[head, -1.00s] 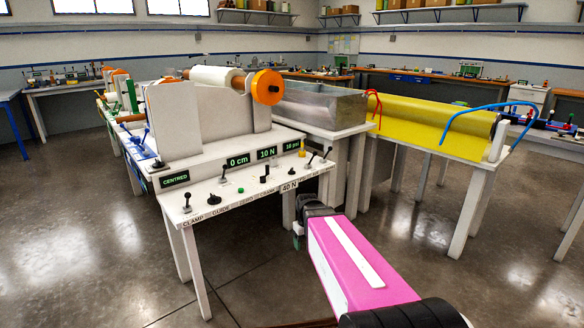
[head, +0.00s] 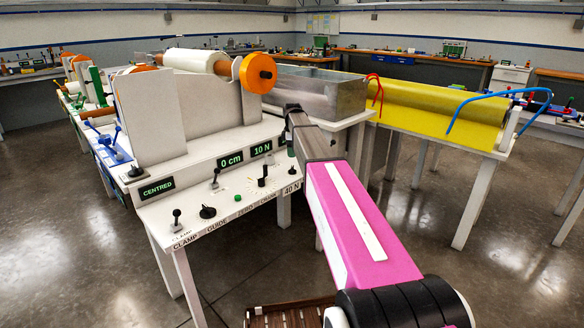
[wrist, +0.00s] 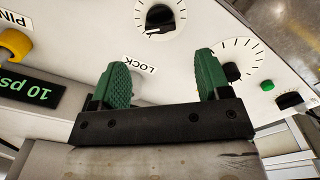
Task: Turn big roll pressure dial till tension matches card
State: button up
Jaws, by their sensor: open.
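The white control panel (head: 225,200) carries several black knobs and levers. A black knob with a ring of ticks (head: 263,180) stands near its right part. A tag on the panel's front edge reads 40 N (head: 292,188), and a green display reads 10 N (head: 261,149). My gripper (wrist: 162,75) is open and empty above the panel, its green fingers apart. In the wrist view, one ticked dial (wrist: 160,17) lies beyond the fingers. Another ticked dial (wrist: 232,71) is partly hidden by the right finger. I cannot tell which is the big roll pressure dial.
A yellow knob (wrist: 14,44) and a 10 psi display (wrist: 32,92) are left of my gripper in the wrist view. The white roll (head: 193,61) with an orange wheel (head: 258,73) stands behind the panel. A metal tank (head: 325,95) is at the right.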

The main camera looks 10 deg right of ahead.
aim_at(292, 167)
notch_tip(292, 167, down, 9)
jog(key=shift+f, duration=0.15)
dwell(0.4)
jog(key=c, duration=0.9)
